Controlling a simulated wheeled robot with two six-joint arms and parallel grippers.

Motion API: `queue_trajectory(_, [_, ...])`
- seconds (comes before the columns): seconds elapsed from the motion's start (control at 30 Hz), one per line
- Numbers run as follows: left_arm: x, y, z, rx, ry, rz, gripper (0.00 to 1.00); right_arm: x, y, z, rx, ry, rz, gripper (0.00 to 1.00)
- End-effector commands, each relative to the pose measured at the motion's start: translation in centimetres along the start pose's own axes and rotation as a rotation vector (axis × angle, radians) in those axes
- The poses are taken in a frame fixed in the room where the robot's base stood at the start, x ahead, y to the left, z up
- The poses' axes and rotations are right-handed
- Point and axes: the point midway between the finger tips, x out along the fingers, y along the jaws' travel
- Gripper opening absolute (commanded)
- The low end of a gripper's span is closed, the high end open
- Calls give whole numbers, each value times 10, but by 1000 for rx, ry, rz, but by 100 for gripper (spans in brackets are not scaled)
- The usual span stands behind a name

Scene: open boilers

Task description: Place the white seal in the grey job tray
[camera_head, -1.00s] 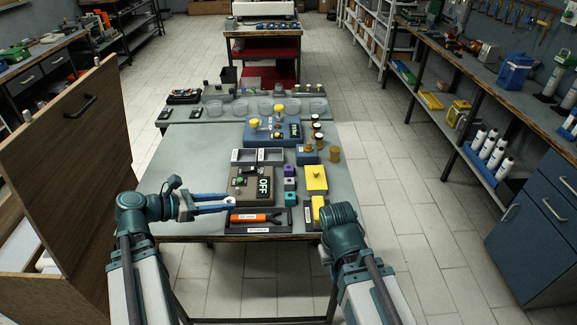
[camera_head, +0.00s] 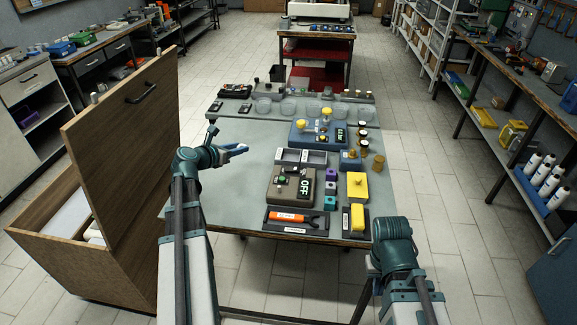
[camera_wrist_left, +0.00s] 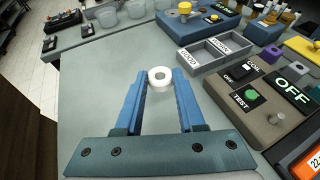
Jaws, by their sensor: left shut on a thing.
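A white ring-shaped seal (camera_wrist_left: 160,77) sits between the blue fingertips of my left gripper (camera_wrist_left: 159,86), which is shut on it. In the head view my left gripper (camera_head: 236,150) is above the left part of the grey bench, with clear bench around it. A grey two-compartment tray (camera_wrist_left: 236,62) with small labels lies to the right of the gripper; it also shows in the head view (camera_head: 301,163). Both compartments look empty. My right arm shows at the lower right of the head view, but its fingers do not show.
A brown box with a green TEST button (camera_head: 290,187) stands in front of the tray. A blue box with yellow knobs (camera_head: 315,133) is behind it. An orange-handled tool (camera_head: 290,216) lies at the front edge. A raised wooden lid (camera_head: 130,150) stands to the left.

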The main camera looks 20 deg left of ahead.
Motion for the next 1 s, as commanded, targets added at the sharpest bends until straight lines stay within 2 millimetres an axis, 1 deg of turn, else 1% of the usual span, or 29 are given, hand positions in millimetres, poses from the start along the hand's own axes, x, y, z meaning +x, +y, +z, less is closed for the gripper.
queue_trajectory(0.03, [1, 3, 1, -3, -1, 7, 0, 0, 0, 0, 0, 0, 0, 0])
queue_trajectory(0.17, [1, 3, -1, -4, -1, 9, 0, 2, 0, 0, 0, 0, 0, 0])
queue_trajectory(0.27, [4, 2, -8, -4, -1, 8, 0, 9, -1, 0, 0, 0, 0, 0])
queue_trajectory(0.63, [24, 2, -57, -3, -1, 7, 0, 61, -6, -4, 0, 0, 0, 0])
queue_trajectory(0.7, [25, 2, -60, -3, -1, 7, 0, 65, -6, -4, 0, 0, 0, 0])
queue_trajectory(0.87, [25, 2, -58, -3, -1, 6, 0, 63, -6, -4, 0, 0, 0, 0])
queue_trajectory(1.0, [29, 2, -68, -3, -1, 6, 0, 74, -7, -4, 0, 0, 0, 0])
